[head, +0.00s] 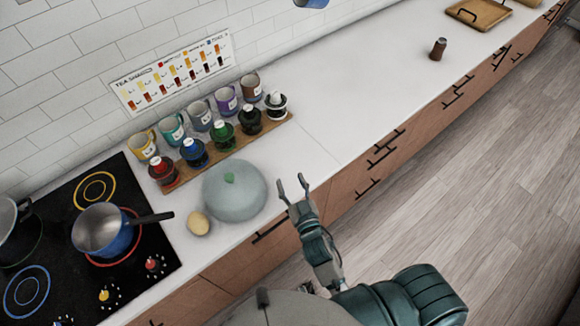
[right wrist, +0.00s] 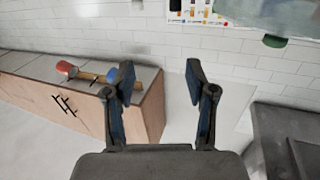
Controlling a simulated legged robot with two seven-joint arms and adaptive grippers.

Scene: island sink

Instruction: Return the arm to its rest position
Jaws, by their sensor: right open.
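My right gripper (head: 293,188) is open and empty in the head view. It is near the front edge of the counter (head: 340,105), to the right of a round grey-green pot or lidded vessel (head: 234,192). In the right wrist view its two fingers (right wrist: 160,85) stand apart with nothing between them. The right arm reaches up from the bottom of the head view. My left gripper is not in view.
A cooktop (head: 60,215) with a blue saucepan (head: 105,230) is at the left. A yellowish round item (head: 198,223) lies beside the vessel. Mugs and jars on a wooden board (head: 215,155) line the wall. The floor (head: 470,180) at right is clear.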

